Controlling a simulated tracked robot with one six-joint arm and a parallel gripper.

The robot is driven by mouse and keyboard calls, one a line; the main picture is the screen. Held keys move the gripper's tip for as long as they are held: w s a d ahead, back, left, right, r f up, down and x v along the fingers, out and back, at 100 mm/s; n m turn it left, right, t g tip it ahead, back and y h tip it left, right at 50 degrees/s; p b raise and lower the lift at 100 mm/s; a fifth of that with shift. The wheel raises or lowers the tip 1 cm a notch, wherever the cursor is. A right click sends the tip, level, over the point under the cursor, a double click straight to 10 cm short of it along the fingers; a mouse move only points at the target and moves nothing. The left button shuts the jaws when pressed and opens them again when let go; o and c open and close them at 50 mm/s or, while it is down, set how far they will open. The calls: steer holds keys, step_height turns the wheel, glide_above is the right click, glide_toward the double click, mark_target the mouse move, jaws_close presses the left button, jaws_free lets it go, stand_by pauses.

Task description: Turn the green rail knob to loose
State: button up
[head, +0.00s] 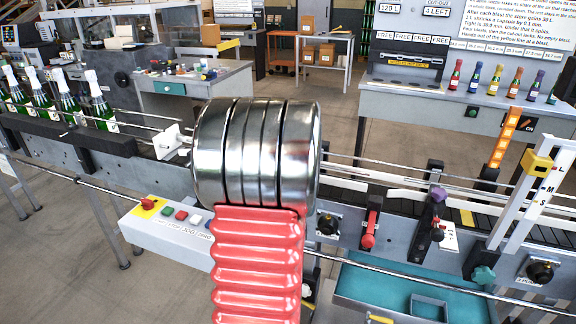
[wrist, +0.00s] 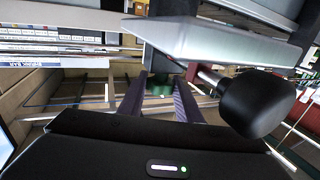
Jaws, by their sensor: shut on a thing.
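In the wrist view my gripper (wrist: 158,93) reaches forward with its two dark fingers on either side of a green knob (wrist: 160,89). The gripper is shut on this knob, which sits below a grey block. How far the knob is turned cannot be told. In the head view my arm's metal and red sections cover the middle, and my gripper is hidden.
A large black knob (wrist: 257,103) on a shaft is close to the right of my fingers. The conveyor (head: 555,236) and its rails run across the head view. Green bottles (head: 70,103) stand at left. A teal tray (head: 390,290) is at the front right.

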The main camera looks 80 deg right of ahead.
steer(key=shift+s+d+n+t+y, duration=0.1)
steer(key=shift+s+n+t+y, duration=0.05)
steer(key=shift+n+t+y, duration=1.55)
steer(key=shift+s+n+t+y, duration=0.1)
steer(key=shift+n+t+y, duration=0.6)
steer(key=shift+n+t, duration=1.1)
steer(key=n+t+y, duration=0.2)
steer(key=t+y, duration=0.1)
steer(key=y, duration=0.1)
steer(key=shift+d+t, duration=0.1)
steer(key=shift+t, duration=0.3)
steer(key=shift+n+t+y, duration=0.9)
steer(key=shift+n+y, duration=0.7)
steer(key=shift+y, duration=0.7)
steer(key=shift+n+y, duration=0.3)
steer(key=shift+y, duration=0.1)
steer(key=o, duration=1)
steer(key=shift+o, duration=0.2)
steer(key=shift+r, duration=0.15)
step_height(320, 180, up, 10)
steer(key=shift+f, duration=0.15)
